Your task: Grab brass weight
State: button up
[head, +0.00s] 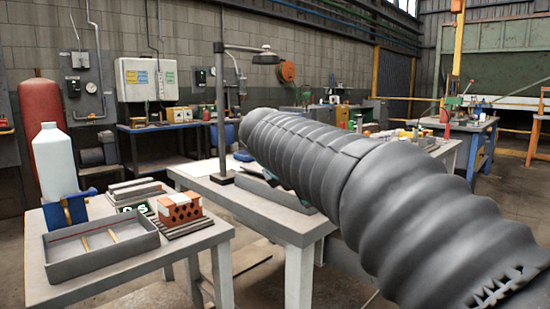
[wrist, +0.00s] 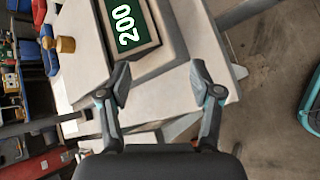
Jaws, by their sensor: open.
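A small brass-coloured cylinder (wrist: 66,45), which looks like the brass weight, stands on a pale table top (wrist: 85,75) at the upper left of the wrist view. I cannot make it out in the head view, where my arm covers part of the middle table. My gripper (wrist: 160,84) is open with nothing between its fingers. The cylinder is apart from it, up and left of the left fingertip. A green panel reading "200" (wrist: 125,25) in a grey frame lies beyond the fingertips.
A blue item (wrist: 49,55) is beside the cylinder. In the head view, a near-left table (head: 190,245) holds a grey tray (head: 100,265), a white bottle (head: 58,160) and a hollow orange brick (head: 180,208). A lamp post (head: 222,110) rises from the middle table.

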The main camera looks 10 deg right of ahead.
jog(key=w+a+r+n+h, duration=0.1)
jog(key=w+a+r+n, duration=0.1)
jog(key=w+n, duration=0.1)
jog(key=w+a+r+n+t+h, duration=0.1)
jog(key=w+a+r+n, duration=0.1)
jog(key=w, duration=0.4)
jog(key=w+a+r+n+t+h, duration=0.1)
jog(key=w+a+r+n, duration=0.1)
jog(key=w+a+n, duration=0.1)
jog(key=shift+w+r+n, duration=0.15)
jog(key=shift+w+n, duration=0.35)
jog(key=shift+w, duration=0.75)
jog(key=x, duration=0.7)
jog(key=shift+w+d, duration=0.2)
jog(key=shift+w, duration=0.05)
jog(key=shift+x, duration=2.75)
jog(key=shift+w+a, duration=0.1)
grip_shut()
